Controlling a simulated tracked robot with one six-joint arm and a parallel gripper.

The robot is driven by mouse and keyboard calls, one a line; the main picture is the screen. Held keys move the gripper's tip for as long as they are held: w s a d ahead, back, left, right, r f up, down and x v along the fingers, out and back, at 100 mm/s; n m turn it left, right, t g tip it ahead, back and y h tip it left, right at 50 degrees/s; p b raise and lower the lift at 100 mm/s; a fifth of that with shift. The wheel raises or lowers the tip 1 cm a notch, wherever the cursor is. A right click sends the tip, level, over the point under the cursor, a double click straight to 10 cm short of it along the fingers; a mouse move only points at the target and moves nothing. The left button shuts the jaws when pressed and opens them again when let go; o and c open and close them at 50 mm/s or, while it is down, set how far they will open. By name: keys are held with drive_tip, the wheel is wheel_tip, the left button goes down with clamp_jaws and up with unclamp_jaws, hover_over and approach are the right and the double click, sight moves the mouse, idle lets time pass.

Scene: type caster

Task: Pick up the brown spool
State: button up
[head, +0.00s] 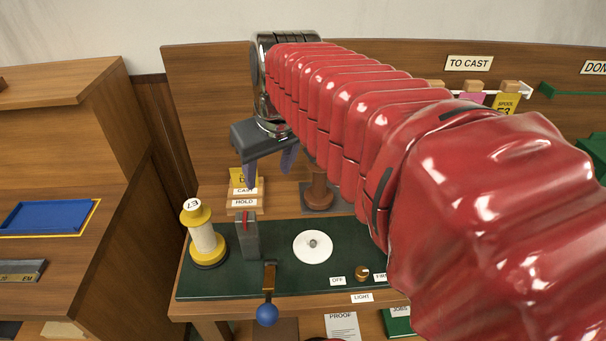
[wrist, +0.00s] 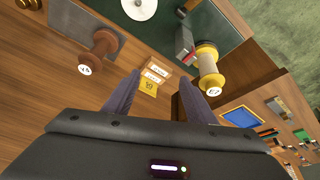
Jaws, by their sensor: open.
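The brown spool (head: 318,192) stands on a dark square base at the back of the bench, partly hidden behind my red arm in the head view. In the wrist view the brown spool (wrist: 101,50) is at upper left, its pale end label facing the camera. My gripper (head: 270,168) is open and empty, above and to the left of the brown spool in the head view. In the wrist view my gripper (wrist: 160,82) has its two fingers spread, with the brown spool outside them to the left.
A yellow-ended spool (head: 203,240) marked E7 stands beside a grey block (head: 246,238) on the green plate (head: 290,285). A white disc (head: 313,247) and a blue-knobbed lever (head: 267,314) are nearby. The CAST and HOLD card stand (head: 245,200) is left of the brown spool.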

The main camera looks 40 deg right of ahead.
drive_tip(key=w+d+r, duration=0.1)
drive_tip(key=w+d, duration=0.1)
drive_tip(key=d, duration=0.8)
drive_tip(key=w+d+r+m+g, duration=0.1)
drive_tip(key=w+d, duration=0.1)
drive_tip(key=d, duration=0.8)
drive_tip(key=shift+w+d+r, duration=0.15)
drive_tip(key=shift+d+r, duration=0.05)
drive_tip(key=shift+r, duration=0.1)
hover_over(320, 179)
drive_tip(key=d, duration=0.1)
drive_tip(key=shift+d+f, duration=0.2)
drive_tip(key=shift+f, duration=3.95)
drive_tip(key=shift+x, duration=2.6)
drive_tip(key=shift+a, duration=0.15)
drive_tip(key=shift+c, duration=0.4)
